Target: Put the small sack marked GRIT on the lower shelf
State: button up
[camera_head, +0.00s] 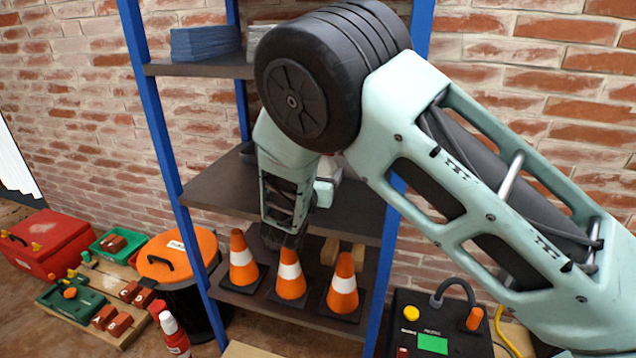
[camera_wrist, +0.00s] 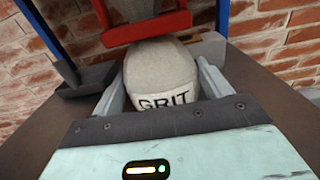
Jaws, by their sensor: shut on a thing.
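The small pale sack marked GRIT (camera_wrist: 165,99) sits between the two grey fingers of my gripper (camera_wrist: 160,82) in the wrist view. The fingers are shut on its sides, and its lettering faces the camera. Brown shelf surface shows around and beneath it; I cannot tell if the sack touches it. In the head view my arm reaches into the blue-posted rack at the middle shelf (camera_head: 215,190) and hides most of the gripper and sack. The lower shelf (camera_head: 250,305) holds three orange-and-white cones (camera_head: 291,274).
Blue items (camera_head: 205,43) lie on the top shelf. A red object (camera_wrist: 146,27) is just beyond the sack, with a dark scoop-like thing (camera_wrist: 85,78) left. An orange-lidded bin (camera_head: 178,258) and red toolbox (camera_head: 45,245) stand left; a black control box (camera_head: 432,325) stands right.

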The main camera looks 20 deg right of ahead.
jog(key=shift+f, duration=1.2)
jog(key=shift+f, duration=0.25)
jog(key=o, duration=1.4)
